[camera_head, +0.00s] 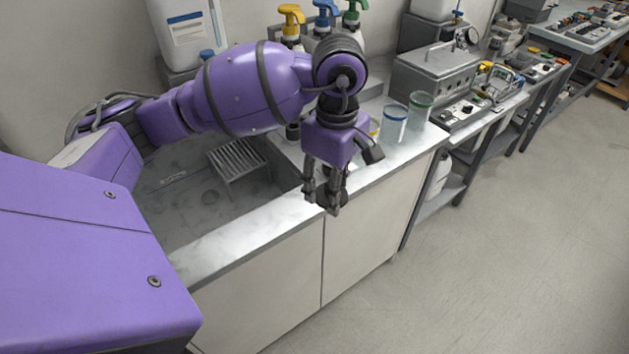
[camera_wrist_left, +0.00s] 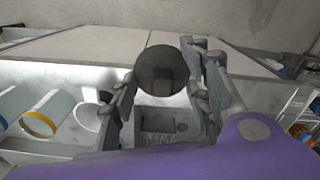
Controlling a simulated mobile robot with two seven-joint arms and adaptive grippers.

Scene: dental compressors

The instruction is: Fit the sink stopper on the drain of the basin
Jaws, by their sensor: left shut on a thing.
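My left gripper (camera_head: 327,200) is over the counter's front edge, to the right of the basin. It is shut on the sink stopper (camera_wrist_left: 166,70), a dark grey round disc with a small block-like grip, held between the fingers. In the head view the stopper (camera_head: 331,194) is a dark shape partly hidden by the fingers. My right gripper is in neither view.
A ribbed rack (camera_head: 238,158) stands in the basin's back right. Clear cups (camera_head: 392,124) stand on the counter right of my gripper. Pump bottles (camera_head: 291,26) stand behind my arm. A metal box (camera_head: 437,75) is farther right. The front counter strip (camera_head: 235,242) is bare.

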